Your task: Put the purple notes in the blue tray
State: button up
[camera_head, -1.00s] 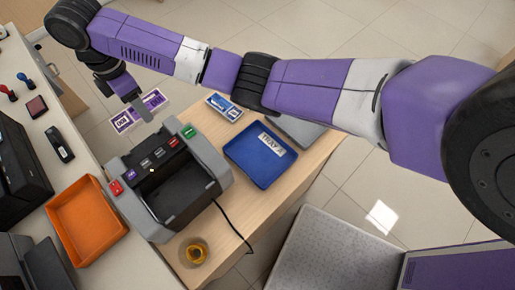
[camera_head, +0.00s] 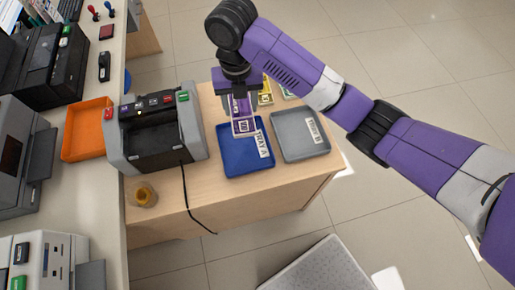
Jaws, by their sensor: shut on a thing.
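My gripper (camera_head: 239,97) is shut on the purple notes (camera_head: 243,126). The notes hang down from the fingers over the far part of the blue tray (camera_head: 236,167). I cannot tell whether their lower edge touches the tray. The blue tray lies on the wooden table and has a white label on its right side. Its visible floor is bare apart from the label. The notes and gripper hide part of its far rim.
A grey tray (camera_head: 290,145) stands just right of the blue one. A note counting machine (camera_head: 157,145) stands to the left, its black cable running across the table. Yellow notes (camera_head: 265,93) lie behind the trays. An orange tray (camera_head: 78,145) and a small amber jar (camera_head: 143,194) are further left.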

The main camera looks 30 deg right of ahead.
jog(key=shift+f+n, duration=0.15)
jog(key=shift+n, duration=0.35)
jog(key=b, duration=0.5)
send_over(245, 146)
notch_tip(245, 146, down, 15)
jog(key=shift+w+r, duration=0.1)
jog(key=shift+r, duration=0.05)
jog(key=shift+f, duration=2.5)
jog(key=shift+f, duration=0.15)
jog(key=o, duration=1.6)
jog(key=shift+c, duration=0.2)
jog(key=shift+o, duration=0.2)
notch_tip(245, 146, up, 12)
jog(key=shift+r+p, duration=0.2)
jog(key=shift+p, duration=0.15)
